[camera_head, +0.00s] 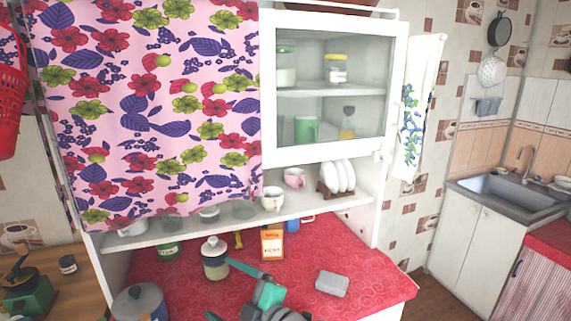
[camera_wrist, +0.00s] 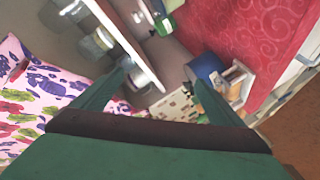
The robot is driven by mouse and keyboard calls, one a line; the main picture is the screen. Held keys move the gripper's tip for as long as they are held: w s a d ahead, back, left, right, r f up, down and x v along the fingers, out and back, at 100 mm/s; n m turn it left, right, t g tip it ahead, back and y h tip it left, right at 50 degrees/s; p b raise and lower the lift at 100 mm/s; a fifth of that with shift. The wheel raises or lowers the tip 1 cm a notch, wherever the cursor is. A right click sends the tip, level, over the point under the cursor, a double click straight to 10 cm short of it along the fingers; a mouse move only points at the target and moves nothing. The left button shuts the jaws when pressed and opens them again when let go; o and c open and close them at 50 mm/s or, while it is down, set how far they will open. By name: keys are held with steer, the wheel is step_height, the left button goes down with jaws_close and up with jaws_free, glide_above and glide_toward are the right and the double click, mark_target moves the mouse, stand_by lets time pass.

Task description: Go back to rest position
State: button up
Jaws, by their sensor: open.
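My gripper (camera_head: 221,289) is in the lower middle of the head view, above the red oilcloth counter (camera_head: 345,262). Its green fingers point left and are spread apart. In the wrist view my gripper (camera_wrist: 160,76) also shows open, with nothing held between its fingers. Part of my arm is cut off by the bottom edge of the head view.
A jar with a lid (camera_head: 215,262), an orange box (camera_head: 272,243) and a grey block (camera_head: 332,283) stand near my gripper. A pot (camera_head: 138,303) is at lower left. The cupboard's shelf (camera_head: 240,223) overhangs the counter's back. The counter's right end is clear.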

steer(key=s+d+f+m+t+h, duration=0.3)
steer(key=s+f+m+h, duration=0.2)
steer(key=s+f+m, duration=0.45)
steer(key=s+d+f+m+t+h, duration=0.35)
steer(key=s+f+m+h, duration=0.2)
steer(key=f+m, duration=0.55)
steer(key=s+d+f+h, duration=0.1)
steer(key=s+d+f, duration=0.1)
steer(key=s, duration=1.1)
steer(key=s+d+f+g+h, duration=0.1)
steer(key=s+d, duration=0.4)
steer(key=s, duration=0.7)
steer(key=shift+s+f+n, duration=0.35)
steer(key=shift+f, duration=0.1)
steer(key=shift+d+g, duration=0.1)
steer(key=shift+g, duration=0.15)
